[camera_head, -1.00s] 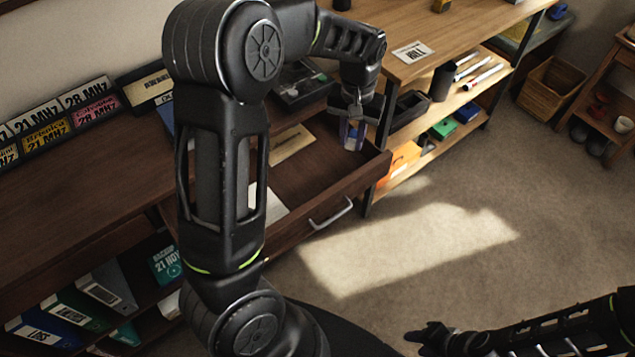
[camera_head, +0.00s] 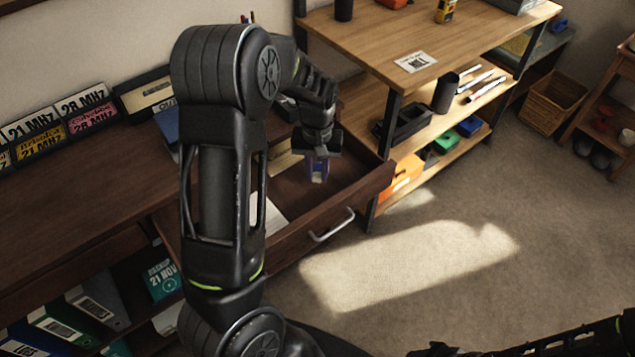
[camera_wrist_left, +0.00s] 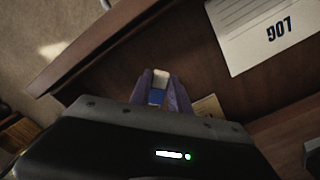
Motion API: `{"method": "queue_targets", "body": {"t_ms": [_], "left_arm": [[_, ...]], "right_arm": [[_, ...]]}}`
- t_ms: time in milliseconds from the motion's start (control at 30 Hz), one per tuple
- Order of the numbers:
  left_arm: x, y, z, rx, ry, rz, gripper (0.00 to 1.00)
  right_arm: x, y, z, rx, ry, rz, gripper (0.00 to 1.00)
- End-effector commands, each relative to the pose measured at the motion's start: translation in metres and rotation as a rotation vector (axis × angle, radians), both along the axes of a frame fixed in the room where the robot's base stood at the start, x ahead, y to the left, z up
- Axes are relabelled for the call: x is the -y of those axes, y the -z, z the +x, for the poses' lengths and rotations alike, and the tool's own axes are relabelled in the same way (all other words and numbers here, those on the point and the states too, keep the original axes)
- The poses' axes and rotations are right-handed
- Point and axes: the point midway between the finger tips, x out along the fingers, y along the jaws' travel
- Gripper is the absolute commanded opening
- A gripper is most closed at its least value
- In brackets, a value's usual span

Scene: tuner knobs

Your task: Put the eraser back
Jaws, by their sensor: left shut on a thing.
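The eraser (camera_wrist_left: 158,88), white at one end and blue below, sits between the purple-looking fingertips of my left gripper in the left wrist view. My left gripper (camera_head: 317,170) is shut on it, over the open wooden drawer (camera_head: 345,205) in the head view. The drawer's floor shows beneath the fingers in the wrist view; I cannot tell whether the eraser touches it. A paper card marked 907 (camera_wrist_left: 268,32) lies in the drawer. My right gripper (camera_head: 440,350) barely shows at the bottom edge, cut off.
The drawer's front with its metal handle (camera_head: 332,225) juts over the carpet. A wooden shelf unit (camera_head: 440,45) stands to the right, with a black tray (camera_head: 402,122) and a dark cup (camera_head: 446,92) on its middle shelf.

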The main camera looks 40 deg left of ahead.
Motion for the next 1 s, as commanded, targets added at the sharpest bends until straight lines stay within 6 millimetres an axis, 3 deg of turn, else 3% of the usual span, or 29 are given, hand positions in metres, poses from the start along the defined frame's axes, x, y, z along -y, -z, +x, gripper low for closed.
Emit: {"method": "queue_targets", "body": {"t_ms": [100,433,700,1000], "left_arm": [[0.0,0.011,0.0,0.0,0.001,0.0,0.0],[0.0,0.014,0.0,0.0,0.001,0.0,0.0],[0.0,0.047,0.0,-0.001,0.0,0.0,0.0],[0.0,0.049,0.001,0.001,0.001,0.0,0.0]], "right_arm": [[0.0,-0.001,0.0,0.0,0.0,0.0,0.36],[0.0,-0.001,0.0,0.0,0.0,0.0,0.36],[0.0,-0.002,0.0,0.0,0.0,0.0,0.36],[0.0,-0.002,0.0,0.0,0.0,0.0,0.36]]}}
